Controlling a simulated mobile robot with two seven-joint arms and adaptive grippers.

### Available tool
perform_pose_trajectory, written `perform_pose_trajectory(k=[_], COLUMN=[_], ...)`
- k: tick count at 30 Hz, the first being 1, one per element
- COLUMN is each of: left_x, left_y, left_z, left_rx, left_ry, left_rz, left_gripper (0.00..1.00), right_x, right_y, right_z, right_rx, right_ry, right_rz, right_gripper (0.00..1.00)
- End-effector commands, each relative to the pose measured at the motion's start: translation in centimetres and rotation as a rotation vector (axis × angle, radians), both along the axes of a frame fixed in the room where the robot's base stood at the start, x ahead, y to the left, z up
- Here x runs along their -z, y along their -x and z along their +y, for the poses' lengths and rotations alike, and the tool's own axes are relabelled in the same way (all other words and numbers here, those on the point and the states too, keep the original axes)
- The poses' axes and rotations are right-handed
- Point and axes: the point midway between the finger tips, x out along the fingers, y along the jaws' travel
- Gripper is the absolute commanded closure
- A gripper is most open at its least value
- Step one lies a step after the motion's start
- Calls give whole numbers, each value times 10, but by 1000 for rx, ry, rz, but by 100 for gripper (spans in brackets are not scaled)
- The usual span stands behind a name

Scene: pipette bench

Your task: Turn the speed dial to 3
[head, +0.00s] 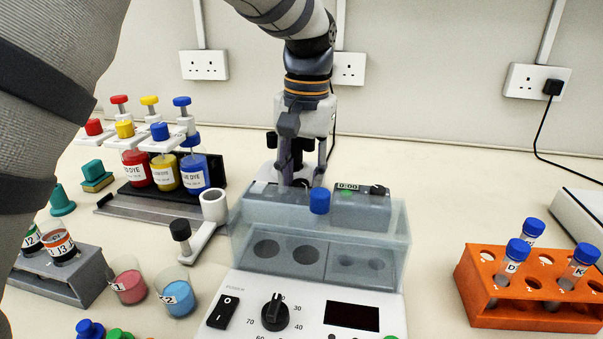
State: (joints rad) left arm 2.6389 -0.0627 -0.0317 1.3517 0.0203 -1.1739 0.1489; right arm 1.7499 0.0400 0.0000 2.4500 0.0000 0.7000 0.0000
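My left gripper (304,180) points straight down behind the clear-walled bath. Its two fingers are apart higher up, but I cannot make out what is between the tips. A low device with a 0:00 display (347,187) and a green button stands there, partly hidden by the bath and gripper. A small black knob (378,190) is at its right; I cannot read its marks. No label naming a speed dial is readable. The black dial (274,312) on the bath's front panel is ringed with numbers such as 30, 40, 60 and 70. My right gripper is out of view.
The clear-walled bath (262,278) stands in front of the device and holds a blue-capped tube (319,201). An orange tube rack (480,309) is at right. Dye bottles (194,176), a white stand (213,207) and beakers (175,292) are at left.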

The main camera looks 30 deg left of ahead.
Motion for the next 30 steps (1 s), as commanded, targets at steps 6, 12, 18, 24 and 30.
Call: perform_pose_trajectory(k=[6, 12, 18, 24, 30], left_x=[-37, -90, -117, -120, -120], left_y=[-2, -2, -1, -1, -1], left_z=[-2, -4, -6, -6, -6], left_rx=[0, 0, 0, 0, 0], left_ry=[0, 0, 0, 0, 0], left_rz=[-7, -5, 0, 1, 1], left_gripper=[67, 67, 67, 67, 67], right_x=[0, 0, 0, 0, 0], right_y=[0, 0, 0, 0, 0], right_z=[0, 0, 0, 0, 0], right_rx=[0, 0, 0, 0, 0], right_ry=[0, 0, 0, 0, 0], right_rz=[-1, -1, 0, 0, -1], right_gripper=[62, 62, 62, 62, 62])
